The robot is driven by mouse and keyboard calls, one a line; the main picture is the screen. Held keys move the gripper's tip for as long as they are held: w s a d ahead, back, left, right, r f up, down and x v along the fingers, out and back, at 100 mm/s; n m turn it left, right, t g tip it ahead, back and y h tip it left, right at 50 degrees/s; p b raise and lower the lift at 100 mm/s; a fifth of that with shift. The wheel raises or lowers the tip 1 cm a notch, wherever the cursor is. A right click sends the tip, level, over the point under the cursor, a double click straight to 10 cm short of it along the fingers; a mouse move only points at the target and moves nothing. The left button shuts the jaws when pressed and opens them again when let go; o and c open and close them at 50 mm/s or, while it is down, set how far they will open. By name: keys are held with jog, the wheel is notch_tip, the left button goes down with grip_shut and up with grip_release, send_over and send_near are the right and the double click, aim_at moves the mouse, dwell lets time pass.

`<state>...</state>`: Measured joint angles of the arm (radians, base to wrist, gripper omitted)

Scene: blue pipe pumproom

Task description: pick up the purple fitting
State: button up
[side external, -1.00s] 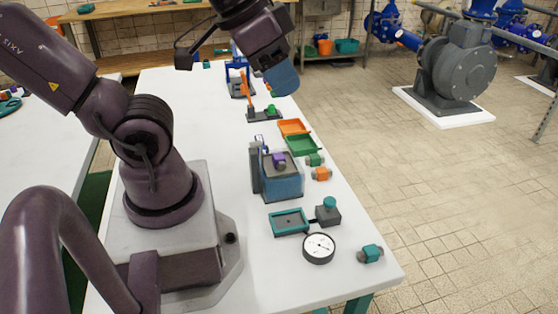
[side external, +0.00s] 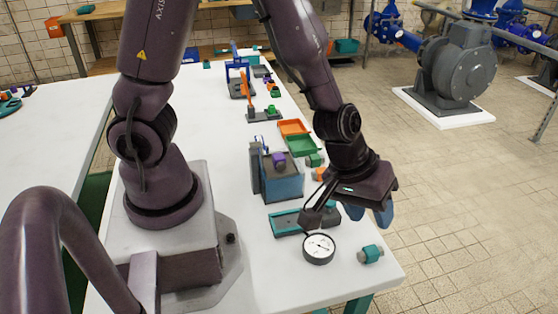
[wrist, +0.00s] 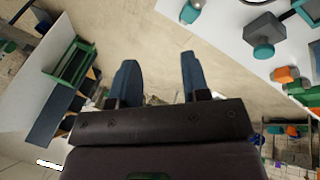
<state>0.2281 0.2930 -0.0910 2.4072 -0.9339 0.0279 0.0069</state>
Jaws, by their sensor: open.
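The purple fitting (side external: 279,160) sits on top of a blue-sided box (side external: 284,184) near the middle of the white table in the side view. I cannot make it out clearly in the wrist view. My gripper (side external: 368,213) is at the table's right edge, to the right of and nearer the camera than the box, apart from the fitting. In the wrist view its two blue fingers (wrist: 158,70) stand wide apart with nothing between them, over tiled floor.
A teal tray (side external: 284,223), a round gauge (side external: 319,248) and a teal fitting (side external: 370,254) lie near my gripper. An orange fitting (side external: 319,174) and a green fitting (side external: 315,160) lie beside the box. Green (side external: 301,146) and orange (side external: 293,127) trays stand behind.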

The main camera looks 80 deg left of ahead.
jog(key=a+f+n+y, duration=0.2)
jog(key=s+a+f+n+y, duration=0.1)
jog(key=a+f+n+y, duration=0.1)
jog(key=a+f+y, duration=0.1)
jog(key=a+f+n+y, duration=0.2)
jog(key=a+f, duration=0.1)
jog(key=shift+s+g+y, duration=0.3)
jog(key=s+a+n+y, duration=0.1)
jog(key=s+a+n+g+y, duration=0.1)
jog(key=a+y, duration=0.1)
jog(key=s+a+r+n+g+y, duration=0.1)
jog(key=shift+s+a+r, duration=0.1)
jog(key=shift+s+a, duration=0.15)
jog(key=shift+a, duration=0.15)
notch_tip(320, 180, up, 4)
jog(key=s+a+n+g+y, duration=0.2)
jog(key=a+y, duration=0.1)
jog(key=y, duration=0.1)
send_near(279, 156)
jog(key=a, duration=0.3)
jog(key=shift+d+f+x, duration=0.1)
jog(key=shift+f+x, duration=0.05)
jog(key=shift+x, duration=0.95)
jog(key=shift+d+f+x, duration=0.1)
jog(key=shift+f+x, duration=0.1)
jog(key=shift+x, duration=0.85)
jog(key=shift+f+x, duration=0.15)
jog(key=shift+x, duration=0.95)
grip_shut()
